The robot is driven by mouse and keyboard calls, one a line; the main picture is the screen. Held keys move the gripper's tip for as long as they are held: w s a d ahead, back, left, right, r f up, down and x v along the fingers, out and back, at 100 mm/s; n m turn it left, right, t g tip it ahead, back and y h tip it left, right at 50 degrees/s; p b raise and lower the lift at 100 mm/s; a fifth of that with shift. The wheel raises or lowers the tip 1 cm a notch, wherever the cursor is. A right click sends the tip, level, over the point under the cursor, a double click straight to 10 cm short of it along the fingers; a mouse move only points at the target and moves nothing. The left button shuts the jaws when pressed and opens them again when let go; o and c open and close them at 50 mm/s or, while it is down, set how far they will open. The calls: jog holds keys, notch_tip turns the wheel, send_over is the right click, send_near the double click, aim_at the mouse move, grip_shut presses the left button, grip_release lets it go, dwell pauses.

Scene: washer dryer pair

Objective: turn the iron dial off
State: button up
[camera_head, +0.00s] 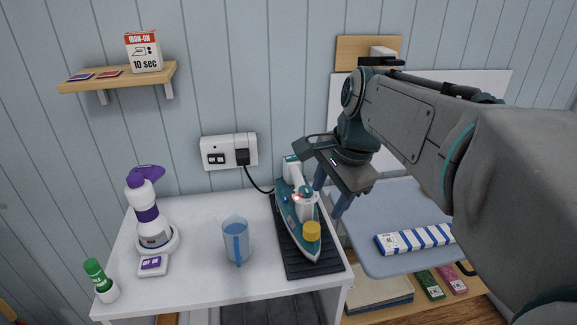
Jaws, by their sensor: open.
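The teal and white iron (292,212) stands on a dark ribbed mat (315,266) at the right side of the white table. A yellow dial (312,231) sits on the iron near its front end. A small reddish light shows on the iron's upper part. My gripper (328,200) is open and empty, just right of the iron, its blue fingers pointing down. The fingers appear apart from the dial, though their exact distance in depth is hard to tell. The dial's markings are too small to read.
A blue jug (236,241) stands left of the mat. A purple and white bottle-shaped appliance (148,215) and a green-capped bottle (100,280) are farther left. The iron's cord runs to a wall socket (229,151). An ironing board (385,205) with a striped box (413,239) lies right.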

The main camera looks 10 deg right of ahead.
aim_at(306, 189)
jog(key=w+d+r+m+y+b, duration=0.25)
jog(key=w+r+m, duration=0.45)
jog(key=m, duration=0.5)
jog(key=shift+m+h, duration=0.3)
jog(key=shift+h, duration=0.15)
jog(key=b+x, duration=0.1)
jog(key=x, duration=0.5)
jog(key=b+x, duration=0.1)
jog(key=x, duration=0.6)
jog(key=shift+w+d+f, duration=0.1)
jog(key=shift+w+f, duration=0.15)
jog(key=shift+f, duration=0.1)
jog(key=c, duration=1)
